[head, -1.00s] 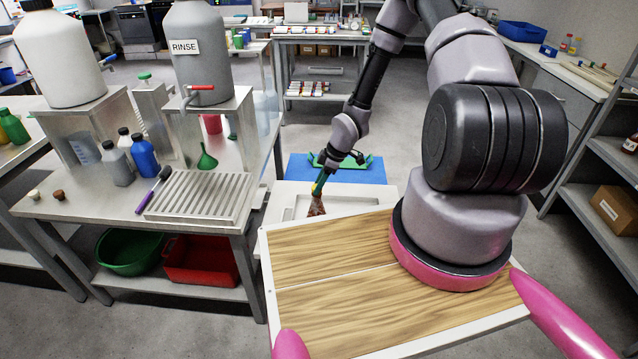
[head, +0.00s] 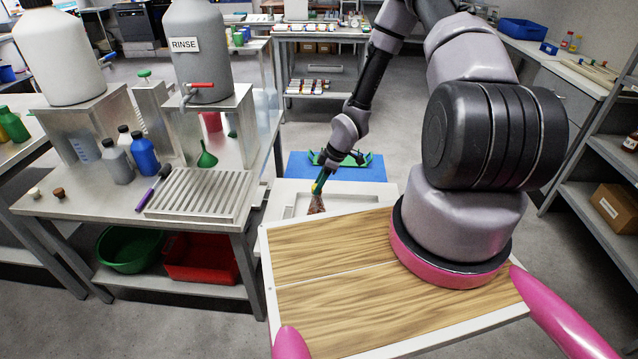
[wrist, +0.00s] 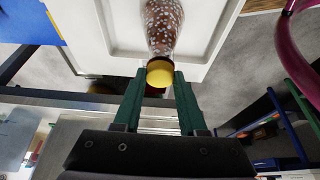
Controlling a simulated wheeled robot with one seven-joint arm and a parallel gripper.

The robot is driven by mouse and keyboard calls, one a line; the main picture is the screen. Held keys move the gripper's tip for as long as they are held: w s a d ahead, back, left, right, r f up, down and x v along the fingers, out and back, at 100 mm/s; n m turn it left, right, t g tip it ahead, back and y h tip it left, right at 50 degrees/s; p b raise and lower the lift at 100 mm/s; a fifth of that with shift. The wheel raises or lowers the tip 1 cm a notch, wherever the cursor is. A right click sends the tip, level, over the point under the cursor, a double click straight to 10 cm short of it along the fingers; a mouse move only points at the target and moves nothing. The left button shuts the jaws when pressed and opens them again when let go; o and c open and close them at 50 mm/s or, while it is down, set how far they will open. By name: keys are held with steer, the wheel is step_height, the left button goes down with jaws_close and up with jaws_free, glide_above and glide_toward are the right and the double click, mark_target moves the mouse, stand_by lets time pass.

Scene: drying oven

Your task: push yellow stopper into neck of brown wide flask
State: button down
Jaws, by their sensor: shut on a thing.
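The brown flask (wrist: 163,28), flecked with white, stands on a white tray; in the head view its brown body (head: 316,204) shows just below my gripper. The yellow stopper (wrist: 160,74) is at the neck end of the flask, in line with it. In the wrist view I cannot tell how deep it sits in the neck. My gripper (wrist: 159,78) has green fingers, shut on the yellow stopper from both sides. In the head view my gripper (head: 319,185) is over the tray and the stopper is too small to make out.
The white tray (head: 372,196) has a raised rim and lies in front of my wooden-topped base. A blue mat (head: 370,172) with a green rack (head: 372,160) lies behind it. A metal table (head: 100,205) with bottles, a green funnel and a ridged drainer is at left.

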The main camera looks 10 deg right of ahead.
stand_by(0.3)
jaws_free()
stand_by(0.3)
steer(key=shift+r, duration=0.1)
steer(key=shift+r, duration=3.4)
